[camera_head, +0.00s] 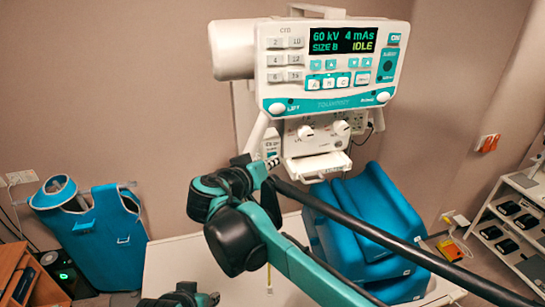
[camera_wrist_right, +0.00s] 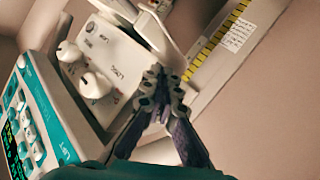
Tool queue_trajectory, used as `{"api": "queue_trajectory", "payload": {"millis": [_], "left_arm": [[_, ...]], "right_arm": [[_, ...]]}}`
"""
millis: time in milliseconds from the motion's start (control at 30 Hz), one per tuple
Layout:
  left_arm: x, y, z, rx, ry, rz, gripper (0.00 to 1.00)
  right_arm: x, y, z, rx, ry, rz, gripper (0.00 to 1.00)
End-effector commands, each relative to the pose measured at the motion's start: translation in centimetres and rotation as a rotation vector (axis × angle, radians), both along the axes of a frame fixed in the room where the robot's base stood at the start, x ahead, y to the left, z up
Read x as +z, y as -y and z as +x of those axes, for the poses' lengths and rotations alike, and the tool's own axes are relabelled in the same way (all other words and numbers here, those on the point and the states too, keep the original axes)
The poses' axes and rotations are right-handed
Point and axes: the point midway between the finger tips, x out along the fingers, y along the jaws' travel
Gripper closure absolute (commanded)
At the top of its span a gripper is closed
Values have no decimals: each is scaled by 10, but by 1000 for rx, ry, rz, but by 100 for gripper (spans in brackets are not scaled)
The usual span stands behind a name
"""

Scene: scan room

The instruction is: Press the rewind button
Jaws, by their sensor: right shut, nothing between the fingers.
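A white and teal control panel (camera_head: 330,104) on the scanner head has a lit screen (camera_head: 341,41) reading 60 kV, 4 mAs, SIZE B, IDLE. It carries several white and teal buttons and two white round caps at its lower corners, the left one (camera_head: 277,107) and the right one (camera_head: 383,97). I cannot read which button is rewind. My right gripper (camera_head: 272,161) is shut and empty below the panel's lower left corner, apart from it. In the right wrist view its fingers (camera_wrist_right: 160,76) meet beside the white knob box (camera_wrist_right: 112,62); the panel (camera_wrist_right: 47,100) is at left. A dark part at the bottom edge may be my left gripper (camera_head: 205,299).
The knob box (camera_head: 312,137) hangs below the panel. A blue padded support (camera_head: 375,210) stands on the pale table at right. A blue apron (camera_head: 108,240) is at left. A dark bar (camera_head: 385,237) crosses the foreground. A shelf rack (camera_head: 520,225) is at far right.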

Motion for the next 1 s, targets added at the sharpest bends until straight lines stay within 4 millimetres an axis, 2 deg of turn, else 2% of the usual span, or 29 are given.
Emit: {"api": "queue_trajectory", "payload": {"millis": [533,1000], "left_arm": [[0,0,0,0,0,0,62],[1,0,0,0,0,0,62]], "right_arm": [[0,-1,2,0,1,0,100],[0,4,-13,1,1,0,100]]}}
